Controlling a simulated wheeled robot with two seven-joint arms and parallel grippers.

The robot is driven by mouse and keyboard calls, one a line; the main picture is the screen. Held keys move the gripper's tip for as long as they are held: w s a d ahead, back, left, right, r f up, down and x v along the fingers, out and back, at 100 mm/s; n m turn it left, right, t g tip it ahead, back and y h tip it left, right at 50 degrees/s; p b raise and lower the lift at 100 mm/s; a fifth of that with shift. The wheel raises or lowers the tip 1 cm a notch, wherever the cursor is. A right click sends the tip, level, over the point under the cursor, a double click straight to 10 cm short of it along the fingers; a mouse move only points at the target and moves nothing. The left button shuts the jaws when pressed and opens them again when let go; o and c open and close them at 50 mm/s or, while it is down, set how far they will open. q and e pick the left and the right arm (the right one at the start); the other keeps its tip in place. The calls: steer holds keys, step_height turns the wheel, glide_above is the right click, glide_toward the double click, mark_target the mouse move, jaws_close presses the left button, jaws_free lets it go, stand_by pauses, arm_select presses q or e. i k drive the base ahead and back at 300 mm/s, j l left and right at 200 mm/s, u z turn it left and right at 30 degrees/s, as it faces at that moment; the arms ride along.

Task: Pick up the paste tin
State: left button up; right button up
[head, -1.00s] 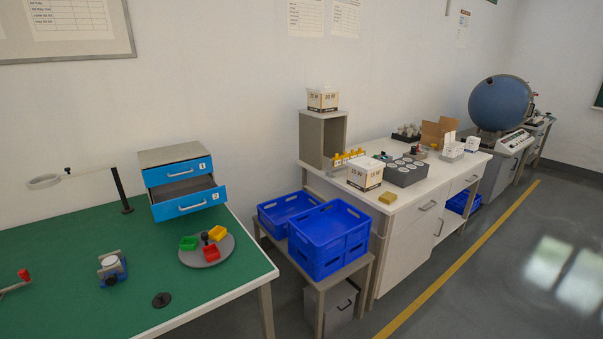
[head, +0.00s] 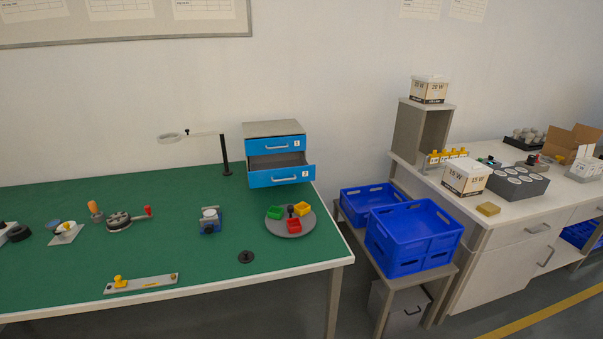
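I cannot make out a clearly marked paste tin. Small round items on the green bench (head: 130,237) could be it, but they are too small to tell. A pale round piece (head: 210,213) sits in a small blue holder (head: 210,227). A dark round item (head: 17,233) stands at the far left edge, partly cut off. A white plate with a small round piece (head: 65,233) is beside it. Neither of my grippers is in view.
A blue two-drawer cabinet (head: 277,160) has its lower drawer pulled out. A grey round tray (head: 280,230) holds coloured bins. A magnifier on a stand (head: 226,165) is behind. Blue crates (head: 415,238) stand on a low table to the right. The bench middle is partly clear.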

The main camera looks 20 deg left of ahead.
mark_target(211, 212)
steer(key=u, duration=1.45)
steer(key=z, duration=0.1)
